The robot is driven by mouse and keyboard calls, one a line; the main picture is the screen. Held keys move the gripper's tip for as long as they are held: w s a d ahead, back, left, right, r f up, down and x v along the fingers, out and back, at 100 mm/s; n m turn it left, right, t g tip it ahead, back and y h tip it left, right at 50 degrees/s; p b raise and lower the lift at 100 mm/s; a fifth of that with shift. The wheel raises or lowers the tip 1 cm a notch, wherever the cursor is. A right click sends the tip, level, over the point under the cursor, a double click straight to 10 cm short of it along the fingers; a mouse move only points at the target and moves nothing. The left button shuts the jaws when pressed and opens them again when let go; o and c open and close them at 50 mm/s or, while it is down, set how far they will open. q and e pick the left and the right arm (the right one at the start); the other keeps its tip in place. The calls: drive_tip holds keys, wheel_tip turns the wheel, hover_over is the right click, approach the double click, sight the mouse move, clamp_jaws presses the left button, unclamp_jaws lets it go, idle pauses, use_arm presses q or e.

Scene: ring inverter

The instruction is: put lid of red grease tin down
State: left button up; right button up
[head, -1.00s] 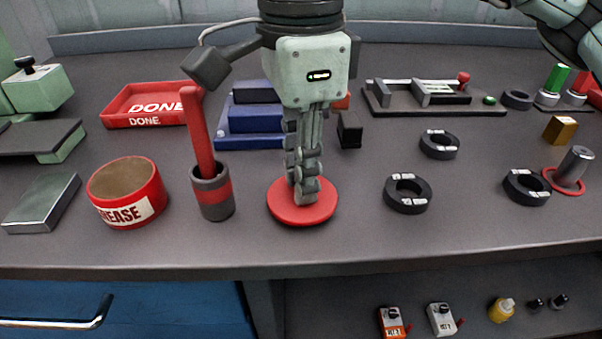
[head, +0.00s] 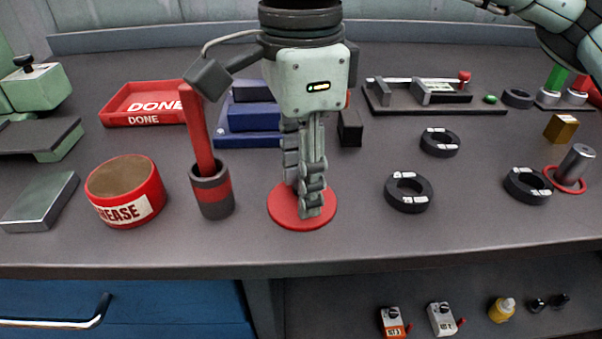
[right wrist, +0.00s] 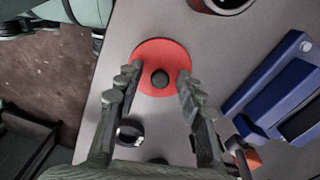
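The red lid (head: 283,214) of the grease tin lies flat on the bench. In the right wrist view the lid (right wrist: 146,52) shows its dark round knob (right wrist: 160,79). The red grease tin (head: 125,192) stands open at the left, its label facing front. My right gripper (head: 313,200) points down over the lid. In the right wrist view its fingers (right wrist: 158,88) are spread, with the knob between them and a gap on each side. My left gripper is not in view.
A cup with a red-handled tool (head: 212,190) stands between tin and lid. Several black rings (head: 408,205) lie to the right. A red tray (head: 150,119) and blue block (head: 235,140) are behind. The bench's front edge is close to the lid.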

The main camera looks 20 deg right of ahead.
wheel_tip(320, 180, up, 12)
drive_tip(key=shift+r+p, duration=0.15)
drive_tip(key=shift+p, duration=0.15)
idle(0.6)
